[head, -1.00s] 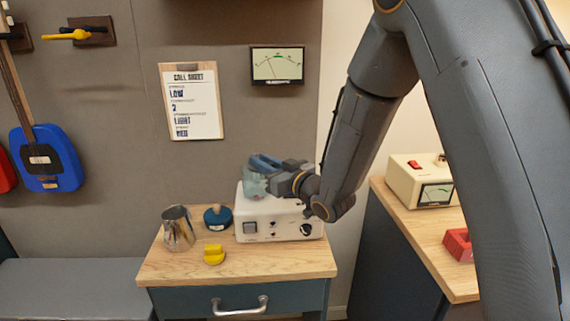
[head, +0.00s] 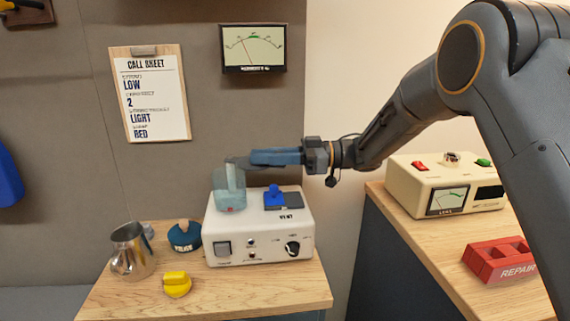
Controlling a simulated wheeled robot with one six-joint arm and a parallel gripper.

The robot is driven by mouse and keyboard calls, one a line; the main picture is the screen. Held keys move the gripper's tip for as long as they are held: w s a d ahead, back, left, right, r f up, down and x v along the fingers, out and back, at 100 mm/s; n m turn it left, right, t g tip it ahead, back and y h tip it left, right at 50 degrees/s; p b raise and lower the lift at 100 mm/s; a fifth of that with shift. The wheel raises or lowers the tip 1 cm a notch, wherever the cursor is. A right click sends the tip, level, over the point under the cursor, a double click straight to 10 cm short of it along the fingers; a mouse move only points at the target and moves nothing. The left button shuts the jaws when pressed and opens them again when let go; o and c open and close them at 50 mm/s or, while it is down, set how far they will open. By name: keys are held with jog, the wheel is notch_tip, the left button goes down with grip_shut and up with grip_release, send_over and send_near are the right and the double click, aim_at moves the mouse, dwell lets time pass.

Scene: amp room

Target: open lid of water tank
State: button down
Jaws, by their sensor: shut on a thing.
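The water tank (head: 229,198) is a small translucent pale-blue container on the left part of the top of a white machine (head: 236,248). My gripper (head: 248,160) reaches in level from the right, with its blue fingers at the tank's top. It is shut on the lid at the top of the tank. The fingers hide much of the lid, and I cannot tell how far it is tilted.
A blue knob on a dark plate (head: 283,200) sits on the machine, right of the tank. A steel pitcher (head: 131,252), a dark blue round tamper-like object (head: 184,237) and a yellow piece (head: 177,285) stand left on the wooden top. The right counter holds a cream meter box (head: 445,186) and a red REPAIR box (head: 500,262).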

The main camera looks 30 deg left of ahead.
jog(key=shift+w+a+n+g+h+b, duration=0.2)
jog(key=shift+w+n+g+h+b, duration=0.35)
jog(key=shift+n+g+h, duration=0.35)
jog(key=shift+r, duration=0.1)
jog(key=c, duration=1.6)
grip_release()
jog(key=shift+s+a, duration=0.1)
jog(key=shift+a, duration=0.05)
jog(key=b+v, duration=0.1)
jog(key=v, duration=0.7)
jog(key=shift+f+b, duration=0.2)
jog(key=shift+b, duration=0.15)
